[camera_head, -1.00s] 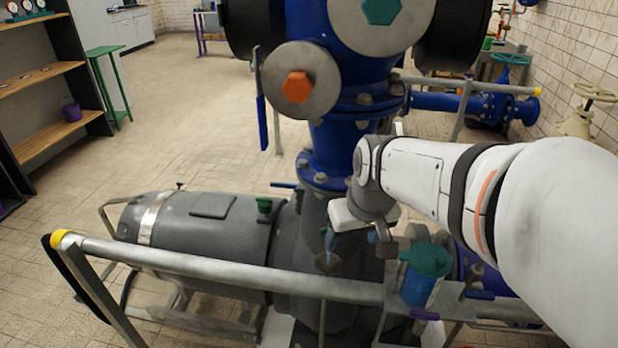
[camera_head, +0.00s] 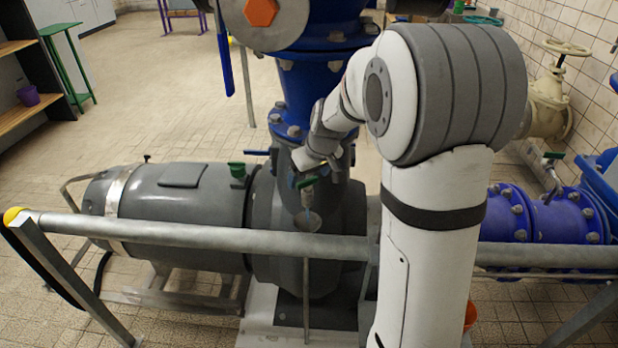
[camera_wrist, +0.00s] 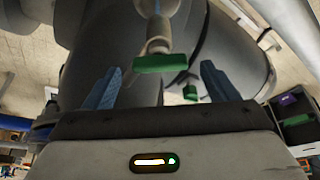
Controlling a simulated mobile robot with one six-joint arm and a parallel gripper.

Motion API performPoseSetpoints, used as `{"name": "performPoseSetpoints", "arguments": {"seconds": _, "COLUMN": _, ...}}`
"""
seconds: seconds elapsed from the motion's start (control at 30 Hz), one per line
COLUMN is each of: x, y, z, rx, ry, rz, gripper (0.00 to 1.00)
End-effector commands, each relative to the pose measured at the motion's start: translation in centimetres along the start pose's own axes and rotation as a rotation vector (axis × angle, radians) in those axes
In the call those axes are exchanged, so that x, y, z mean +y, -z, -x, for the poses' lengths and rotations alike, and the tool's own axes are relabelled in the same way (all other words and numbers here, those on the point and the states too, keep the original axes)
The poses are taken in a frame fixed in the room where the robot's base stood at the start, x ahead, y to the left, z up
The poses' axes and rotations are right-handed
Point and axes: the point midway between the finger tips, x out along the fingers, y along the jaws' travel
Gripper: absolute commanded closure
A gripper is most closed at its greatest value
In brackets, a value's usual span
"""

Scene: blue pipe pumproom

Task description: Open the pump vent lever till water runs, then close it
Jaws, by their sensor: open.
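The pump vent lever (camera_wrist: 161,63) is a small green bar on a grey metal valve stub (camera_wrist: 158,40). In the wrist view it lies crosswise between the fingers of my gripper (camera_wrist: 160,80). The gripper is open, with a blue finger on each side and a gap to the lever. In the head view the green lever (camera_head: 306,182) shows just below my gripper (camera_head: 304,172), beside the grey pump casing (camera_head: 262,225). A small funnel (camera_head: 307,221) on a thin pipe stands below the lever. I see no running water.
A grey handrail (camera_head: 200,235) with a yellow end crosses in front of the pump. A grey motor (camera_head: 170,200) with a green cap (camera_head: 237,170) lies left. Blue pipework (camera_head: 318,85) rises behind the gripper. Open floor (camera_head: 150,90) lies at the back left.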

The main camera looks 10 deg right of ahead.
Motion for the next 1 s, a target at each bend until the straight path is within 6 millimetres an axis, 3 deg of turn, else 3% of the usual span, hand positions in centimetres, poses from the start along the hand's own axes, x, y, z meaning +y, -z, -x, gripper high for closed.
{"name": "performPoseSetpoints", "arguments": {"seconds": 0.13, "x": 0.00, "y": -0.02, "z": -1.13, "rx": 0.000, "ry": -0.001, "rz": 0.001, "gripper": 0.20}}
{"name": "performPoseSetpoints", "arguments": {"seconds": 0.4, "x": 0.03, "y": -0.01, "z": -1.25, "rx": 0.001, "ry": -0.001, "rz": 0.000, "gripper": 0.20}}
{"name": "performPoseSetpoints", "arguments": {"seconds": 1.0, "x": 0.09, "y": -0.04, "z": -1.21, "rx": 0.000, "ry": -0.001, "rz": -0.001, "gripper": 0.65}}
